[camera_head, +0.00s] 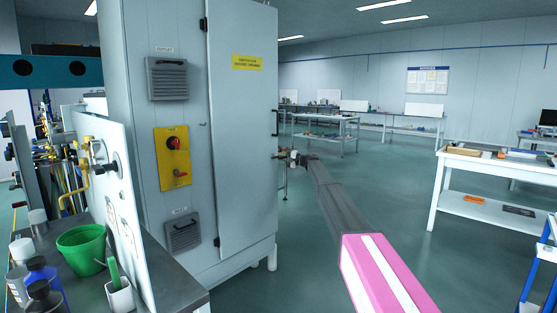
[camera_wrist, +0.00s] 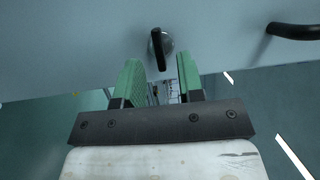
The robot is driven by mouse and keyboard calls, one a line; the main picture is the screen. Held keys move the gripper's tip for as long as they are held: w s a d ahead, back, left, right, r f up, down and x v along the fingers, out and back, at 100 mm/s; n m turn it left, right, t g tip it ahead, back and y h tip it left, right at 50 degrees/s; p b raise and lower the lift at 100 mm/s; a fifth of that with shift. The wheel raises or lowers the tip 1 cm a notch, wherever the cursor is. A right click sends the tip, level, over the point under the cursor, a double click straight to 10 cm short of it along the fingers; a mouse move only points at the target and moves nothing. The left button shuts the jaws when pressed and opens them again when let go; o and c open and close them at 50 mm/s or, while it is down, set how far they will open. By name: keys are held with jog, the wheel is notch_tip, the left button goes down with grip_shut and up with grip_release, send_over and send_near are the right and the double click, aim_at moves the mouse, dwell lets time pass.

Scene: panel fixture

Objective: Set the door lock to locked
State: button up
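The lock is most likely the small black turn-lever (camera_wrist: 157,48) on a round silver base in the wrist view, set on a pale blue-grey panel. It stands nearly upright, slightly tilted. My gripper (camera_wrist: 160,74) has two green fingers, apart and empty, with the lever just beyond their tips, roughly between them. I cannot tell whether they touch it. A black bar handle (camera_wrist: 293,31) is on the same panel to the right. In the head view, my gripper (camera_head: 293,158) is at the right edge of the tall grey cabinet (camera_head: 238,150); the lever cannot be made out there.
The cabinet front carries a yellow plate (camera_head: 173,158) with red knobs and two vents. A bench with a green bucket (camera_head: 82,249) and bottles stands at lower left. A white table (camera_head: 487,168) stands at right. The floor between cabinet and table is open around my arm.

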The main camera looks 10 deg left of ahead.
jog(key=v, duration=0.8)
jog(key=shift+d, duration=0.1)
jog(key=s+d+f+g+h, duration=0.1)
jog(key=s+d+f+h, duration=0.2)
jog(key=s+f, duration=0.65)
jog(key=s+d+f+n+g+h, duration=0.1)
jog(key=s+d+f+h, duration=0.15)
jog(key=s+f, duration=0.7)
jog(key=s+d+f+h, duration=0.3)
jog(key=s+f, duration=0.3)
jog(key=s, duration=0.8)
jog(key=s+d+f+g+h, duration=0.1)
jog(key=s+d+f+h, duration=0.2)
jog(key=s, duration=0.9)
jog(key=s+d+f+n+g+h, duration=0.1)
jog(key=s+d+f+h, duration=0.2)
jog(key=s+d, duration=0.4)
jog(key=s+d+f+n+g+h, duration=0.1)
jog(key=s+d+f+h, duration=0.2)
jog(key=s, duration=1.5)
jog(key=shift+d+f, duration=0.75)
jog(key=shift+d, duration=0.4)
jog(key=shift+s, duration=0.1)
